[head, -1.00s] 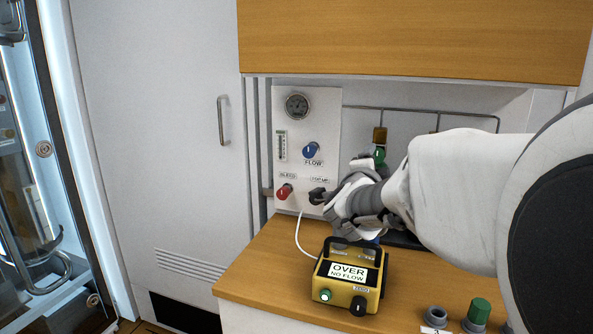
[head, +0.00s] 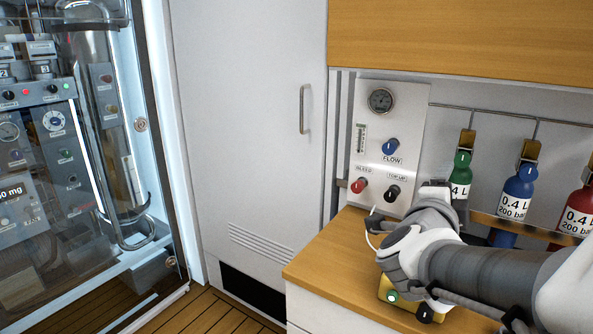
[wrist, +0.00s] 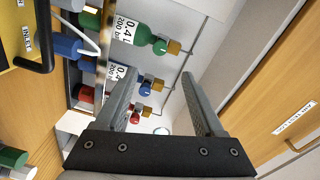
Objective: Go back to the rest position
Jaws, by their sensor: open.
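My gripper (wrist: 160,80) is open and empty; its two grey fingers stand apart in the wrist view. In the head view my white and grey arm reaches in from the right, and the hand is above the wooden counter, in front of the fill panel (head: 412,120). The fingers are hard to make out there. The panel carries a gauge, a blue FLOW knob (head: 390,147), a red BLEED knob (head: 359,186) and a black TOP UP knob (head: 392,193). The yellow meter (head: 399,291) is mostly hidden behind my arm.
Green (head: 461,175), blue (head: 518,196) and red (head: 579,215) bottles stand in a rack behind my arm. A wooden cabinet (head: 460,45) overhangs the counter (head: 325,262). A white door (head: 245,120) and a glass-fronted equipment cabinet (head: 111,130) are to the left.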

